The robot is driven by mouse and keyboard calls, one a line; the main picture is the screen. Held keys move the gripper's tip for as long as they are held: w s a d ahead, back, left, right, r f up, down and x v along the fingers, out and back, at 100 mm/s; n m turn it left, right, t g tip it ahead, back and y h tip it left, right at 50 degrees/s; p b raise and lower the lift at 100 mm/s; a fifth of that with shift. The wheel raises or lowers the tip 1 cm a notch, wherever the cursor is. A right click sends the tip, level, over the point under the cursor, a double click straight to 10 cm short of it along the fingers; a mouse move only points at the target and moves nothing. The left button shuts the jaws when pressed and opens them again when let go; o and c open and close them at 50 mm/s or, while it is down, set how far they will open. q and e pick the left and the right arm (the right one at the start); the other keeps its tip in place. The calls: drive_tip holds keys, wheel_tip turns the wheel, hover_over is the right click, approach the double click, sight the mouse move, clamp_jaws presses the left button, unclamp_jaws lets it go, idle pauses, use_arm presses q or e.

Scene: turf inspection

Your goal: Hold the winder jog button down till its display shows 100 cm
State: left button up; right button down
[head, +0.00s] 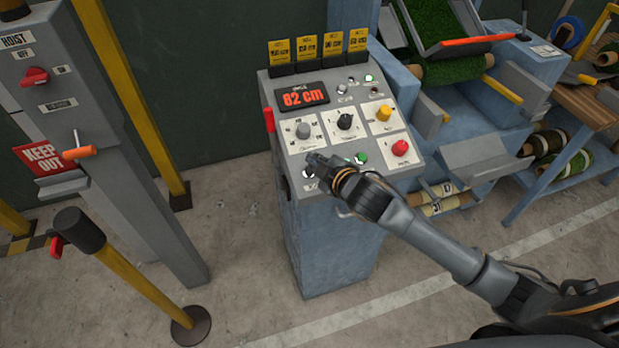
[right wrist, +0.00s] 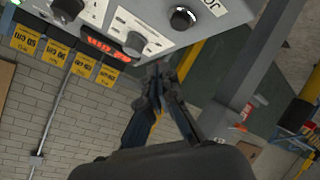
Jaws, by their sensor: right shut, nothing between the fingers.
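The winder's control console (head: 284,178) stands in the middle of the head view. Its red display (head: 302,96) reads 82 cm; it also shows upside down in the right wrist view (right wrist: 104,45). A black round button (head: 308,172) sits at the panel's lower left; in the right wrist view this button (right wrist: 184,18) has a partly cut-off label starting "JO". My right gripper (head: 314,159) is shut and empty, its tips over the panel beside the button in the head view. In the wrist view the tips (right wrist: 157,68) appear apart from the button. My left gripper is not in view.
The panel also carries a grey knob (head: 303,130), a black selector (head: 345,122), a yellow button (head: 383,113) and a red button (head: 400,148). A grey hoist post (head: 135,170) stands left, with a yellow-black post (head: 135,290) before it. Turf rolls (head: 450,70) lie right.

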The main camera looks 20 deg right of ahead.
sight(309, 171)
drive_tip(key=shift+w+f+b, duration=0.25)
drive_tip(key=shift+f+b, duration=0.3)
drive_tip(key=shift+f, duration=0.45)
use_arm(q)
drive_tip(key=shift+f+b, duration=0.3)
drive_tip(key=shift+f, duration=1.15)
use_arm(e)
drive_tip(key=shift+w+f, duration=0.45)
drive_tip(key=shift+f, duration=0.35)
drive_tip(key=shift+f, duration=0.15)
drive_tip(key=shift+w+f, duration=0.1)
drive_tip(key=shift+f, duration=0.15)
